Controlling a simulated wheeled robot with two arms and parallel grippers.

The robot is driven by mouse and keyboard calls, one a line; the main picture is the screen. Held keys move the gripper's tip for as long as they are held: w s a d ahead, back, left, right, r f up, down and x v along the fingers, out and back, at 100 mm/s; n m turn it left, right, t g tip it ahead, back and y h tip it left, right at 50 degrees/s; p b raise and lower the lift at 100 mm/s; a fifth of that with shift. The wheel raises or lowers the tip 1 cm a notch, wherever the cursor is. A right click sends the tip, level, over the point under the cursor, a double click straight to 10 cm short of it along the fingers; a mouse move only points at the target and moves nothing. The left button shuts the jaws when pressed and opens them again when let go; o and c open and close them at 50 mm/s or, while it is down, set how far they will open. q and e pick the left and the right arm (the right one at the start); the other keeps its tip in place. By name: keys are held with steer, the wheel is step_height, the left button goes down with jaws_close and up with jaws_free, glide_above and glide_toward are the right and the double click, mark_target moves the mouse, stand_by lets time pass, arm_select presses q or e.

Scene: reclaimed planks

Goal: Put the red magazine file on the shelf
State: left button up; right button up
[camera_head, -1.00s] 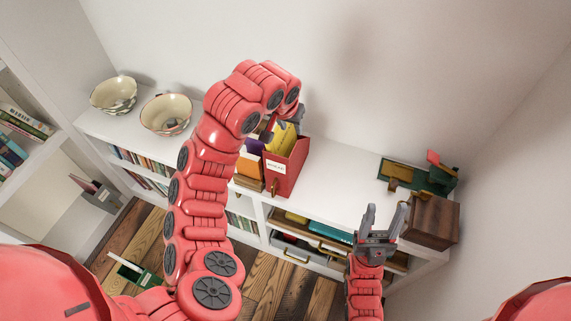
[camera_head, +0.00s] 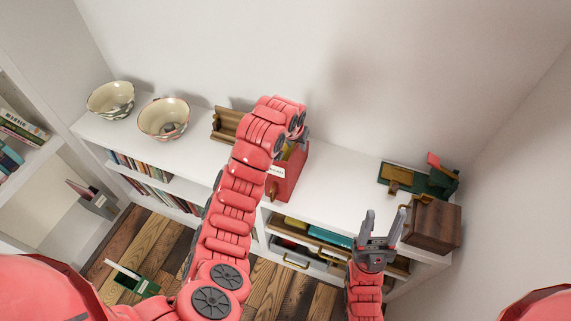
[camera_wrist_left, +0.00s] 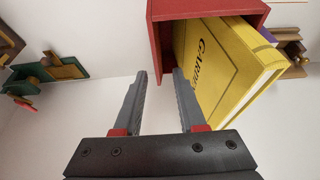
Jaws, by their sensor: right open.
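The red magazine file (camera_head: 289,175) stands upright on the white shelf top (camera_head: 335,190), partly hidden by my left arm. It holds a yellow book, which shows clearly in the left wrist view (camera_wrist_left: 228,70). In that view the file's red wall (camera_wrist_left: 157,40) lies beyond my left gripper (camera_wrist_left: 162,75). Its fingers are apart, with the wall's edge between the tips in the picture; I cannot tell if they touch it. In the head view the left gripper is mostly hidden behind its wrist. My right gripper (camera_head: 381,222) is open and empty, in front of the shelf.
Two bowls (camera_head: 110,98) (camera_head: 164,119) and a wooden holder (camera_head: 229,123) stand left on the shelf top. A wooden box (camera_head: 432,224) and a green-and-wood object (camera_head: 428,180) stand right. A green object (camera_head: 135,280) lies on the plank floor.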

arm_select(q)
steer(key=shift+p+x, duration=0.55)
steer(key=shift+x, duration=1.1)
steer(key=shift+w, duration=0.1)
jaws_close()
steer(key=shift+r, duration=0.1)
